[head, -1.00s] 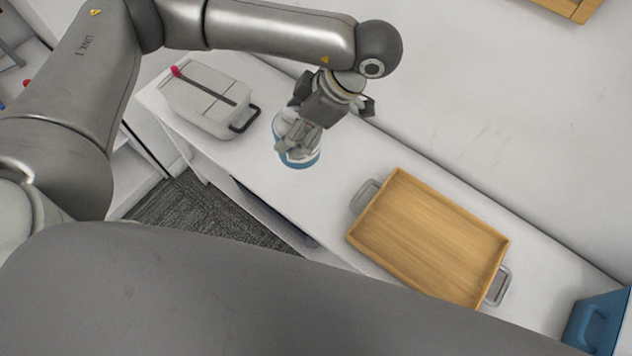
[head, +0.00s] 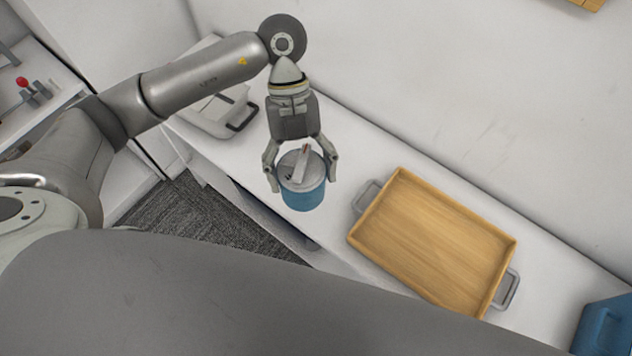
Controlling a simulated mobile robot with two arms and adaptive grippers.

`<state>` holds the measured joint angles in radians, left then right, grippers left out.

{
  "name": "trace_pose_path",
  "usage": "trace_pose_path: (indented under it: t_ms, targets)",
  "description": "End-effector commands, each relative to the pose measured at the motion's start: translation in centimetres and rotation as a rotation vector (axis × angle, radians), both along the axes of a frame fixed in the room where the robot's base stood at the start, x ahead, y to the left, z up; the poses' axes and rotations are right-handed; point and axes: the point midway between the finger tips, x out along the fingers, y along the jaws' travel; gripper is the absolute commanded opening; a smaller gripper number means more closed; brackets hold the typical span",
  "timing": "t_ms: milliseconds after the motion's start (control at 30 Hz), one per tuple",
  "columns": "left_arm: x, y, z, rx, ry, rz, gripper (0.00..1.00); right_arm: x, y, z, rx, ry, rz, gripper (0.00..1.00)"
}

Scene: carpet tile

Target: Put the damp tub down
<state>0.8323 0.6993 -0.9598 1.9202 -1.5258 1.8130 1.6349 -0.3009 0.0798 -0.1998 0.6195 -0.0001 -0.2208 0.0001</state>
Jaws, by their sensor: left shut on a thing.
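The tub (head: 303,194) is a small round blue container with a grey-white top, in the middle of the head view. Something small and light with a red mark lies across its top. My left gripper (head: 301,174) is shut on the tub, one finger on each side of it. The tub appears to be over the white counter, left of the wooden tray; whether its base touches the surface I cannot tell. My right gripper is out of view.
A wooden tray (head: 398,181) with grey metal handles lies on the white counter (head: 345,172). A whitish lidded box (head: 205,120) stands behind my left arm. A blue container (head: 600,325) is at the lower right. Carpet (head: 200,215) shows below the counter's front edge.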

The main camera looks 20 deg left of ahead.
Motion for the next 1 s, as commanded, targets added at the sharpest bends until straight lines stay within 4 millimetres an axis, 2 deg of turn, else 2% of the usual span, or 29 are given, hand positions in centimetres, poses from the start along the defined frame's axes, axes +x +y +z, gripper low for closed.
trace_pose_path:
  t_ms: [200,400,667,833,1000]
  targets:
    - [-1.7,-0.5,-1.1,0.001,0.000,0.393,0.48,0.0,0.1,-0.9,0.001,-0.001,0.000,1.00]
    - [-2.9,-1.2,-1.6,0.000,-0.001,0.690,0.48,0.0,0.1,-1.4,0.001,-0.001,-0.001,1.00]
    - [-3.5,-1.6,-1.8,0.000,-0.001,0.880,0.48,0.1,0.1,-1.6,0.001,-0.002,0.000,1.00]
    - [-2.2,-1.4,-2.3,0.001,0.001,0.908,0.48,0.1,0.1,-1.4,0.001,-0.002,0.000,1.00]
    - [0.9,-1.0,-3.6,0.002,0.000,0.909,0.48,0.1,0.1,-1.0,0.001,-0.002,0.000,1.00]
